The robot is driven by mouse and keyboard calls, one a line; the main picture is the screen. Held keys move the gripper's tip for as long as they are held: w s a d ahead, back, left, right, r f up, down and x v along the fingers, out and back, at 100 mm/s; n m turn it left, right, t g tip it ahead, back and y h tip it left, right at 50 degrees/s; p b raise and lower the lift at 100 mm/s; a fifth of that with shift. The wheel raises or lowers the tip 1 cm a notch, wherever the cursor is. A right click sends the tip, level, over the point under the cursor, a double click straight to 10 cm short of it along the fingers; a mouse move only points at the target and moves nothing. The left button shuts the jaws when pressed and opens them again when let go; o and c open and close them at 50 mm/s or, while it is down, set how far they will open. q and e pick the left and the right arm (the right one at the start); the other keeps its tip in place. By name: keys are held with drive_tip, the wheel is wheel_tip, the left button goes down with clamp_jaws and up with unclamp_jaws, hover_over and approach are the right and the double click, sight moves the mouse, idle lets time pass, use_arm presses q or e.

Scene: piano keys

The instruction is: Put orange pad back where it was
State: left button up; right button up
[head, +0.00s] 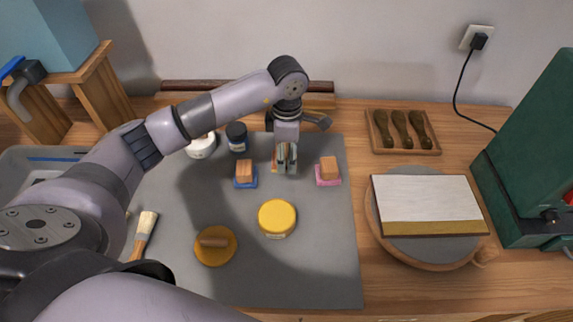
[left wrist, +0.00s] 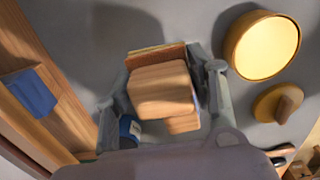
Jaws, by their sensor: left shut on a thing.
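My left gripper (head: 286,160) is shut on the orange pad, a small wooden block handle with a thin orange-brown base. In the head view the fingers hide most of the pad, and only an orange edge shows beside them. In the left wrist view the block (left wrist: 162,90) sits between the fingers, with the orange-brown base edge (left wrist: 155,55) behind it. The gripper is over the grey mat (head: 320,250), between the blue pad (head: 245,174) and the pink pad (head: 328,171). I cannot tell whether the orange pad touches the mat. My right gripper is out of view.
A yellow-lidded jar (head: 277,218) and a round orange piece with a handle (head: 215,245) are in front. A white jar (head: 201,146) and a dark jar (head: 237,137) stand behind left. A brush (head: 143,235) lies at left. A round board (head: 375,225) bears a pale block.

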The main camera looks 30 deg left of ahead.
sight(287, 149)
use_arm(q)
wheel_tip(287, 149, down, 2)
drive_tip(key=shift+f, duration=0.1)
wheel_tip(287, 149, down, 4)
drive_tip(key=shift+r+p, duration=0.2)
drive_tip(key=shift+p, duration=0.15)
drive_tip(key=shift+f, duration=0.1)
drive_tip(key=o, duration=1.1)
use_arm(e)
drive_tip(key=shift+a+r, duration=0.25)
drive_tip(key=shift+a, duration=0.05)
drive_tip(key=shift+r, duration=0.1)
use_arm(q)
drive_tip(key=shift+r, duration=0.25)
wheel_tip(287, 149, up, 10)
drive_tip(key=shift+w+r+b, duration=0.1)
drive_tip(key=shift+r+b, duration=0.15)
drive_tip(key=shift+b, duration=0.55)
drive_tip(key=shift+r, duration=0.7)
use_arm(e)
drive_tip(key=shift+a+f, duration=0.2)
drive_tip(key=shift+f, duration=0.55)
